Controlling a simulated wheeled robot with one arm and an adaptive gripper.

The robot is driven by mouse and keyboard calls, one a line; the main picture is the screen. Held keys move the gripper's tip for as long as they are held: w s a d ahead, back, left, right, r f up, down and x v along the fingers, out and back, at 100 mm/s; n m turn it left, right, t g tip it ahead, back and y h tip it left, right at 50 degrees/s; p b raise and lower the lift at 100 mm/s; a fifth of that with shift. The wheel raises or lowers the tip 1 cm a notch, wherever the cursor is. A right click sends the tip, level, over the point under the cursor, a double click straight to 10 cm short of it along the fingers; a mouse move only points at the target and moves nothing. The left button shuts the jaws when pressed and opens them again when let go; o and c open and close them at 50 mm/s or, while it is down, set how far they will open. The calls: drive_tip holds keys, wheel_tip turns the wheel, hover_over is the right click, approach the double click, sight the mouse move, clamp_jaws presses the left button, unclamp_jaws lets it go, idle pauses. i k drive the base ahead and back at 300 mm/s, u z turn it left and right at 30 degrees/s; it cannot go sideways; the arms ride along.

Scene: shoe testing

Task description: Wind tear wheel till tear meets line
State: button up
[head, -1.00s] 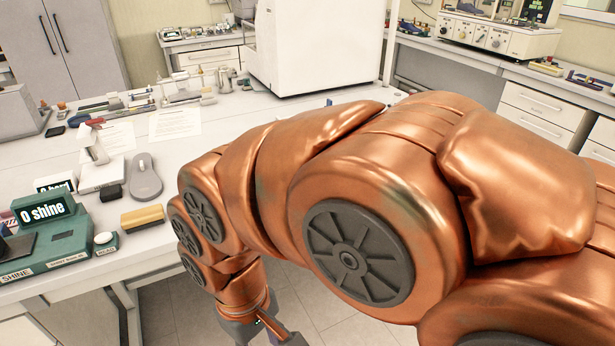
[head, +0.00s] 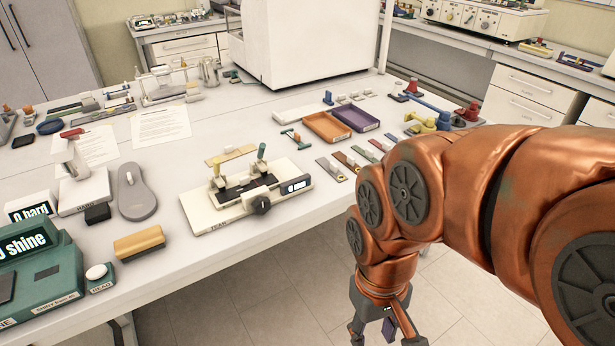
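The tear tester (head: 196,206), a cream device labelled TEAR, stands near the front edge of the table in the middle. Its dark round wheel (head: 261,204) is on the front side, beside a small display (head: 296,186) too small to read. My gripper (head: 386,338) hangs below table height, right of and in front of the tester, partly cut off by the picture's bottom edge. Its fingers look spread apart, and nothing touches the wheel.
Left of the tester are a yellow block (head: 139,243), a grey sole (head: 136,193) and a green shine meter (head: 40,270). Behind it are an orange tray (head: 327,126) and a purple tray (head: 357,118). Swatches (head: 346,162) lie to its right. Table front edge is close.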

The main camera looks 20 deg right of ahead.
sight(263, 205)
drive_tip(key=i, duration=0.4)
drive_tip(key=z, duration=1.65)
drive_tip(key=k, duration=1.4)
drive_tip(key=u, duration=1.75)
drive_tip(key=i, duration=0.5)
drive_tip(key=z, duration=0.05)
